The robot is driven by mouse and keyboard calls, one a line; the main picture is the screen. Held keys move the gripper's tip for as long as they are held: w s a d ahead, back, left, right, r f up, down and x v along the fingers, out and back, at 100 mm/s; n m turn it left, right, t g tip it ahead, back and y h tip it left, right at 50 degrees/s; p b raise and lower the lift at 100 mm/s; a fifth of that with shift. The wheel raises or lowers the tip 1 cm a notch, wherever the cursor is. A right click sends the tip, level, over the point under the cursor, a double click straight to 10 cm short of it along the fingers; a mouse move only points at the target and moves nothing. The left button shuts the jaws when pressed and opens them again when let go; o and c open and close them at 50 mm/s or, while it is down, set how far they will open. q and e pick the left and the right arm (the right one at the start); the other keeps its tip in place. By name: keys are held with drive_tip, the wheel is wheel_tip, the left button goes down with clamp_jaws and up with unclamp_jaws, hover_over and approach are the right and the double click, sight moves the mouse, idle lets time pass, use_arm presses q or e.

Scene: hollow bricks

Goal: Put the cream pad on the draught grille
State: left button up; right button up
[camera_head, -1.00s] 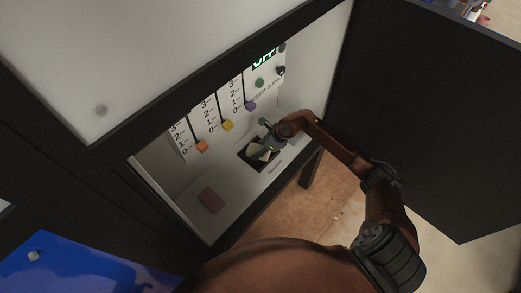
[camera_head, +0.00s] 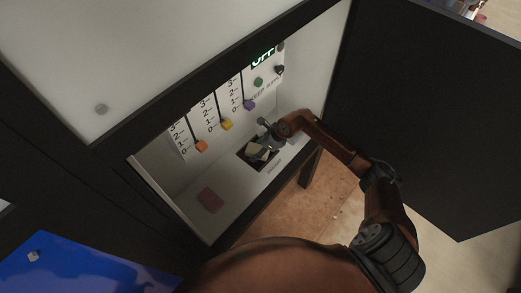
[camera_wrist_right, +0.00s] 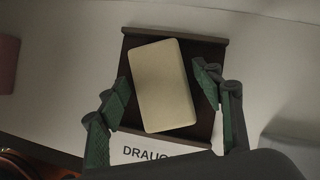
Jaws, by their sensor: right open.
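The cream pad (camera_wrist_right: 162,86) lies tilted at a slight angle on the dark draught grille (camera_wrist_right: 207,50) in the right wrist view. In the head view the pad (camera_head: 259,153) is small and pale on the dark grille (camera_head: 246,154), inside the cabinet. My right gripper (camera_wrist_right: 162,92) is open, with its green-padded fingers on either side of the pad and a gap showing at each side. In the head view the right gripper (camera_head: 266,141) is just above the grille, partly covering it. My left gripper is not in view.
A red pad (camera_head: 210,200) lies on the cabinet floor left of the grille. An orange (camera_head: 201,146), a yellow (camera_head: 227,124) and a purple slider knob (camera_head: 249,105) sit on the back panel. The open dark door (camera_head: 430,120) stands at the right.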

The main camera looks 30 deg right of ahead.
drive_tip(key=p+v, duration=0.3)
drive_tip(key=v, duration=0.9)
drive_tip(key=shift+r, duration=0.1)
